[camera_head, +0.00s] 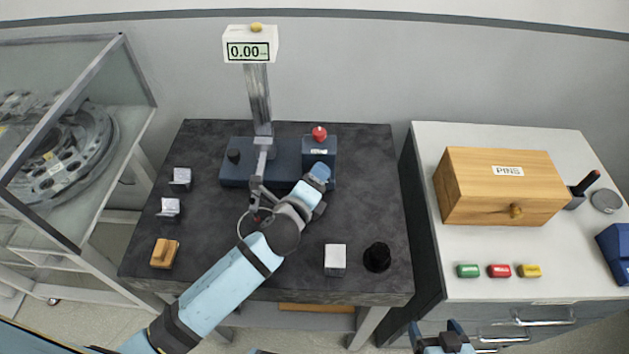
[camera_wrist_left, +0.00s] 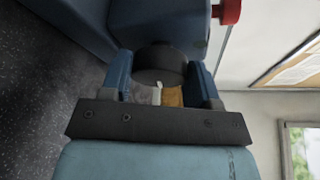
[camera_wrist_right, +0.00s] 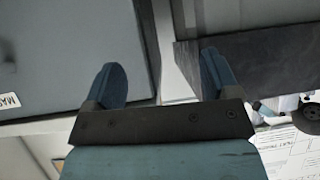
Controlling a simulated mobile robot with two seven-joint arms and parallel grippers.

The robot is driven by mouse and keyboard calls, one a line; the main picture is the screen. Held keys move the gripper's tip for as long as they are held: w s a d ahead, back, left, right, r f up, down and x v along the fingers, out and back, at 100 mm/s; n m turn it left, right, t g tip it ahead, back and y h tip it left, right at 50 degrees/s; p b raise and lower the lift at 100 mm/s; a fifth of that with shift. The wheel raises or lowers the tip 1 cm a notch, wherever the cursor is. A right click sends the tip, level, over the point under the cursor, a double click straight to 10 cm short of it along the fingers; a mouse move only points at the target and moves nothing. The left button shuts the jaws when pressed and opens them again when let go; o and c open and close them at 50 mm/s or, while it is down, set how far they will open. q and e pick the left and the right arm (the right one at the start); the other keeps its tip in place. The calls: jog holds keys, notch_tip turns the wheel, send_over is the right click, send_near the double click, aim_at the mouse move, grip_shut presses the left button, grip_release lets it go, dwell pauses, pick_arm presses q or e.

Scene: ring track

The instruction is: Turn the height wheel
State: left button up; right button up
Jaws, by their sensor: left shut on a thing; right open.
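The gauge stand has a blue base (camera_head: 237,180), a grey column (camera_head: 259,95) and a display (camera_head: 249,50) reading 0.00. At the base's right is a blue block (camera_head: 318,148) with a red knob (camera_head: 319,133) on top. In the left wrist view, a dark round wheel (camera_wrist_left: 160,60) on this block sits between the fingers of my left gripper (camera_wrist_left: 160,82), which is shut on it. I take it for the height wheel. In the head view my left gripper (camera_head: 319,174) hides the wheel. My right gripper (camera_wrist_right: 163,80) is open and empty, low at the head view's bottom edge.
On the dark table (camera_head: 205,240) are metal blocks (camera_head: 335,260), a wooden block (camera_head: 165,253) and a black round piece (camera_head: 377,257). A thin ring (camera_head: 247,226) shows beside my left arm. A white cabinet (camera_head: 450,275) at right bears a wooden PINS box (camera_head: 500,190).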

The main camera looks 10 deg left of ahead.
pick_arm(q)
jog(key=shift+n, duration=0.4)
jog(key=o, duration=0.9)
jog(key=b+v, duration=0.1)
jog(key=v, duration=1.1)
jog(key=shift+s+a+f, duration=0.15)
jog(key=shift+s+a, duration=0.05)
jog(key=shift+s, duration=0.7)
jog(key=shift+a, duration=0.1)
